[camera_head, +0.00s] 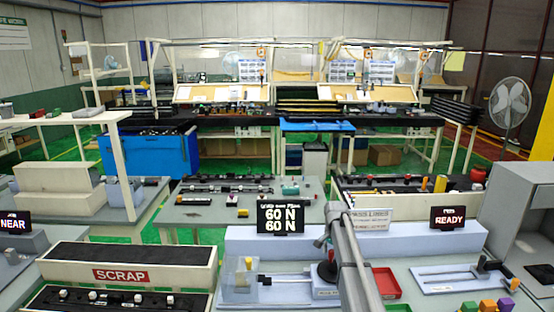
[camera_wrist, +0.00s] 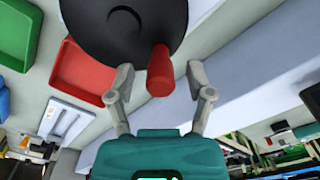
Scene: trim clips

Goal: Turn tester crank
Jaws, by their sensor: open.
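The tester crank is a dark disc (camera_wrist: 120,25) with a red handle (camera_wrist: 160,72) standing out from it, seen close in the wrist view. My gripper (camera_wrist: 158,80) is open, with one finger on each side of the red handle. Gaps show between the handle and both fingers, so it is not gripped. In the head view the dark crank disc (camera_head: 327,272) is on the tester at the lower middle, partly hidden by my arm.
A red tray (camera_head: 385,283) lies right of the crank; it also shows in the wrist view (camera_wrist: 85,72), beside a green tray (camera_wrist: 25,35). A READY display (camera_head: 449,218) stands at the right. A SCRAP bin (camera_head: 130,262) is at the left. Coloured blocks (camera_head: 487,306) sit lower right.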

